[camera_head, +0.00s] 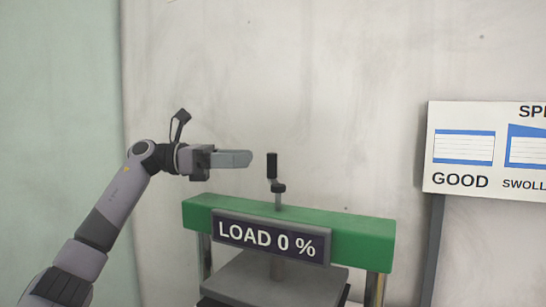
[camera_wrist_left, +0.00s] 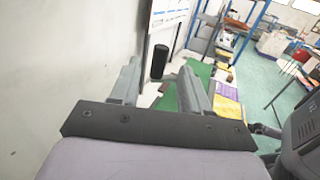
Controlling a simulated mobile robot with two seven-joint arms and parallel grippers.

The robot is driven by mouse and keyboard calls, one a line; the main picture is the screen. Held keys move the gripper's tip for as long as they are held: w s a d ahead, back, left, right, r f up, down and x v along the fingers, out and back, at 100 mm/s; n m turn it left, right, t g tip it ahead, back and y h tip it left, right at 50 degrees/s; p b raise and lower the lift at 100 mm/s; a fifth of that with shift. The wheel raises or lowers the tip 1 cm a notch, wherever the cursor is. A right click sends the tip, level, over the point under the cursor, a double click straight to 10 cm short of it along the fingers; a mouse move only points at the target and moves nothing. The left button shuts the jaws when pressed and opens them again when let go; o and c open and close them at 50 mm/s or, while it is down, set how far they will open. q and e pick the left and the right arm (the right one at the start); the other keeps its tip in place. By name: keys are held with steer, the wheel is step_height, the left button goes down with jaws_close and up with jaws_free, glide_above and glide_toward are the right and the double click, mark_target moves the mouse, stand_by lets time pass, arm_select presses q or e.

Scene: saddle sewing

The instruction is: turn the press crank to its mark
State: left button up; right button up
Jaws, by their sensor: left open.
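The press (camera_head: 345,236) has a green top beam and a dark sign reading "LOAD 0 %". Its crank (camera_head: 272,170) stands above the beam, with an upright black handle on a short arm over a thin shaft. No crank mark can be made out. My left gripper (camera_head: 250,159) points right, level with the handle and a short gap to its left, holding nothing. In the left wrist view the open fingers (camera_wrist_left: 160,88) show with the black handle (camera_wrist_left: 159,62) beyond and between them. The green beam (camera_wrist_left: 196,72) shows there too. My right gripper is not in view.
A sign board (camera_head: 485,148) with "GOOD" and "SWOLL" pictures stands on a grey post (camera_head: 432,250) at the right. A pale wall is behind the press. In the left wrist view, blue shelving (camera_wrist_left: 250,30) and cluttered tables lie farther off.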

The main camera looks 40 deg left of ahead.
mark_target(268, 157)
arm_select(q)
steer(key=shift+w+d+r, duration=0.1)
steer(key=shift+w, duration=0.05)
steer(key=p+x, duration=0.2)
steer(key=x, duration=0.4)
steer(key=shift+r, duration=0.1)
steer(key=shift+w+d+p, duration=0.2)
steer(key=shift+d+p, duration=0.1)
steer(key=shift+d, duration=0.05)
steer(key=shift+c, duration=0.3)
jaws_close()
